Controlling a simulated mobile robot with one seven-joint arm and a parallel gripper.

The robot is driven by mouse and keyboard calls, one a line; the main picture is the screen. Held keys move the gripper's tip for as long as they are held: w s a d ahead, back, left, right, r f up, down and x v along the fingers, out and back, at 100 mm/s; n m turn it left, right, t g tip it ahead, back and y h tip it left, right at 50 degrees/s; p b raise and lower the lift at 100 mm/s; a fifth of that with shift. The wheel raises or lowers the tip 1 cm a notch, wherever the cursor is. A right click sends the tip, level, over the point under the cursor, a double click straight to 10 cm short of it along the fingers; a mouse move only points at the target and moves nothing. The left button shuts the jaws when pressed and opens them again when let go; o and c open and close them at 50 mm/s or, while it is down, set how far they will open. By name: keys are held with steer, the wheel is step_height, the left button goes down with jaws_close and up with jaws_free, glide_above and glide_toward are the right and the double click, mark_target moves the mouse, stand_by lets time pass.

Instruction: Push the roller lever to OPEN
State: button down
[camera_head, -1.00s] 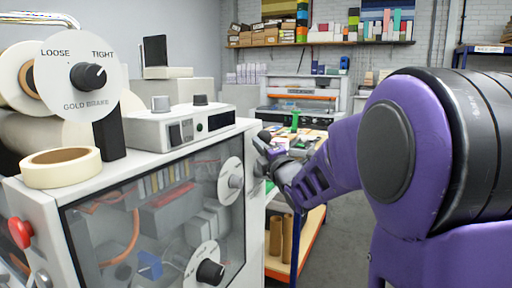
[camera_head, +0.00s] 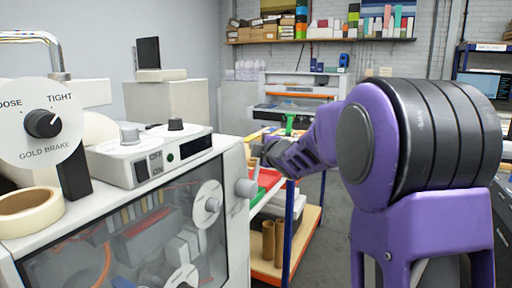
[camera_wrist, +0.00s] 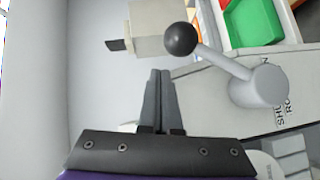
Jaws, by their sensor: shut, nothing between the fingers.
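In the wrist view the roller lever (camera_wrist: 222,62) is a grey arm with a black ball knob at its upper left end and a round grey hub (camera_wrist: 258,88) at its lower right. Lettering on the panel around the hub is partly covered; "SHUT" and "RO" can be read. My gripper (camera_wrist: 160,72) has its two fingers together with nothing between them. The fingertips are left of and below the black knob in that picture, apart from it. In the head view my gripper (camera_head: 264,153) is beside the machine's right side, near a grey hub (camera_head: 246,188); the lever is hard to make out there.
The white machine (camera_head: 215,155) has a clear front window, a gold brake dial (camera_head: 40,124) and a tape roll (camera_head: 28,211). A workbench (camera_head: 312,215) with a green tray (camera_wrist: 252,22) stands behind it. Grey floor is open at the middle right.

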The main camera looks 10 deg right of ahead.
steer(key=shift+w+d+f, duration=0.25)
steer(key=shift+w+d, duration=0.4)
steer(key=shift+w, duration=0.25)
